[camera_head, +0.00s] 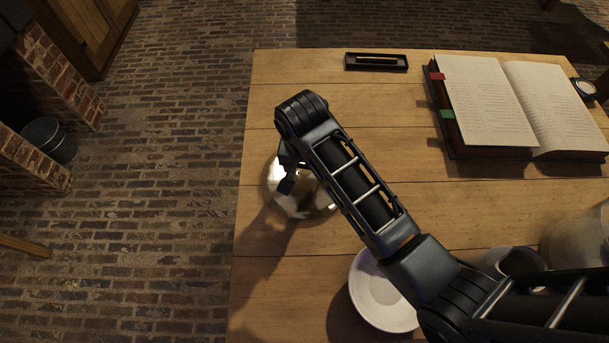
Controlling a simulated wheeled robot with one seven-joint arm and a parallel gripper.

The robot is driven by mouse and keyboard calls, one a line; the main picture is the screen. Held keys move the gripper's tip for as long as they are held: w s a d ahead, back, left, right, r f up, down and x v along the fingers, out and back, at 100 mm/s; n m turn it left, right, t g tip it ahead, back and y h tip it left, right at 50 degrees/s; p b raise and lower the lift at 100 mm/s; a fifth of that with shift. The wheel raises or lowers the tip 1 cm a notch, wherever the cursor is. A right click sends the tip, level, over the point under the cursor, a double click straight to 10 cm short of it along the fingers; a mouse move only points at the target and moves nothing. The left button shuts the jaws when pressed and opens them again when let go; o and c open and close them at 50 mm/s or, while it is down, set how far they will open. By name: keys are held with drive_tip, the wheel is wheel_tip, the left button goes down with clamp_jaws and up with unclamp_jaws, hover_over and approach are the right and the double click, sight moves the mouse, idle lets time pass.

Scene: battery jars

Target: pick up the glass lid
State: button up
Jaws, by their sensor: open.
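A shiny, rounded, reflective thing (306,205) sits on the wooden table near its left edge. It may be the glass lid, but I cannot tell for certain, since my arm covers part of it. My gripper (287,178) is at the far end of my arm, pointing down over the left part of this shiny thing. The jaws are open and mostly hidden by the wrist. I cannot tell whether the fingers touch the thing or hang above it.
A white dish (376,301) lies under my arm near the front. A large pale jar (573,246) and a dark-mouthed cup (521,262) stand at the right. An open book (487,108) and a black pen tray (376,62) lie at the back. The table's left edge is close to my gripper.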

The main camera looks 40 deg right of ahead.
clamp_jaws()
idle(0.6)
